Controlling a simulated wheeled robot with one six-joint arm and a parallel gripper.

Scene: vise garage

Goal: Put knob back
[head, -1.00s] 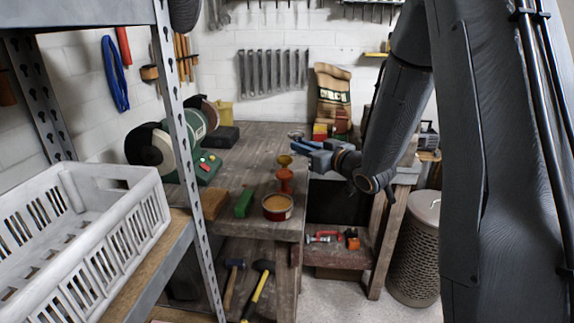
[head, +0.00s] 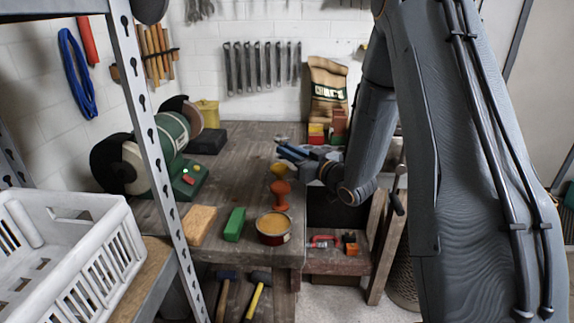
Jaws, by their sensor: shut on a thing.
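My gripper (head: 287,150) is at the right part of the workbench in the head view, its blue fingers pointing left. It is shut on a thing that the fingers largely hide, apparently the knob. A small yellow-orange knob-shaped piece (head: 282,168) shows just below the fingertips. Whether it is the held piece or rests on what is below it, I cannot tell. Directly beneath it in the picture is an orange-red waisted piece (head: 280,195), upright on the workbench (head: 240,165).
An open round tin (head: 273,228), a green block (head: 234,224) and a tan block (head: 199,225) are near the bench's front edge. A bench grinder (head: 165,150) stands left. A shelf post (head: 150,140) and white crate (head: 90,270) are at near left.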

